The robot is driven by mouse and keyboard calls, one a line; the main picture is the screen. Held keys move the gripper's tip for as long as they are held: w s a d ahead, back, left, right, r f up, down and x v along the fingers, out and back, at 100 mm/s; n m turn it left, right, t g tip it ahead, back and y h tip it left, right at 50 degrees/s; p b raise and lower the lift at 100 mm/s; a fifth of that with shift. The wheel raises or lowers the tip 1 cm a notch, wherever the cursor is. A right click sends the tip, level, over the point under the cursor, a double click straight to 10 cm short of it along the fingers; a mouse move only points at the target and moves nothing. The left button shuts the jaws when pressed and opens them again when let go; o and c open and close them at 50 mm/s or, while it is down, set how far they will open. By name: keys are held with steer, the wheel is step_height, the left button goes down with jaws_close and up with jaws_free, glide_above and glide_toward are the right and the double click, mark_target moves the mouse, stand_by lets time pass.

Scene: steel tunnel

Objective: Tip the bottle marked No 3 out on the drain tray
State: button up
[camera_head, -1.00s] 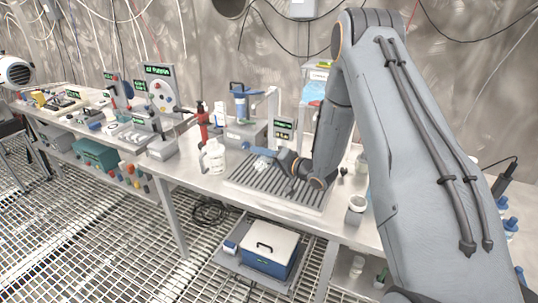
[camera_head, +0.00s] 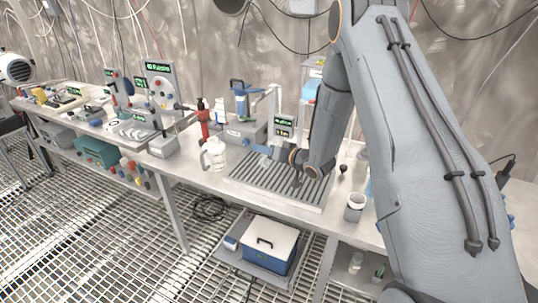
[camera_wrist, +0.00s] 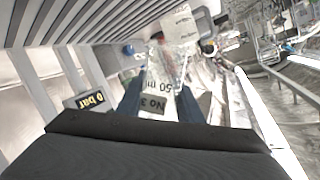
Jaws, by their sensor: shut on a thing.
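My gripper (camera_wrist: 158,97) is shut on a small clear bottle (camera_wrist: 153,104), whose label reads No 3 and 50 ml. The lettering is upside down in the wrist view. In the head view my gripper (camera_head: 256,149) is over the back left part of the drain tray (camera_head: 262,189), a grey slatted tray on the bench. There the bottle is too small and pale to make out clearly, and I cannot tell its exact tilt. The tray's slats also show at the upper left of the wrist view (camera_wrist: 60,20). I see no liquid falling.
A white jug (camera_head: 214,155) stands just left of the tray. Behind it are a red clamp (camera_head: 203,120), a blue-topped device (camera_head: 240,100) and a green-lit display (camera_head: 284,127). A blue box (camera_head: 270,246) sits below.

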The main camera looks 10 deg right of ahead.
steer(key=n, duration=0.1)
steer(key=d+n+h+b, duration=0.1)
steer(key=n, duration=0.1)
steer(key=w+d+n+h+b, duration=0.1)
steer(key=shift+f+t, duration=0.3)
steer(key=shift+t, duration=0.1)
steer(key=shift+r+p, duration=0.85)
steer(key=shift+r, duration=0.65)
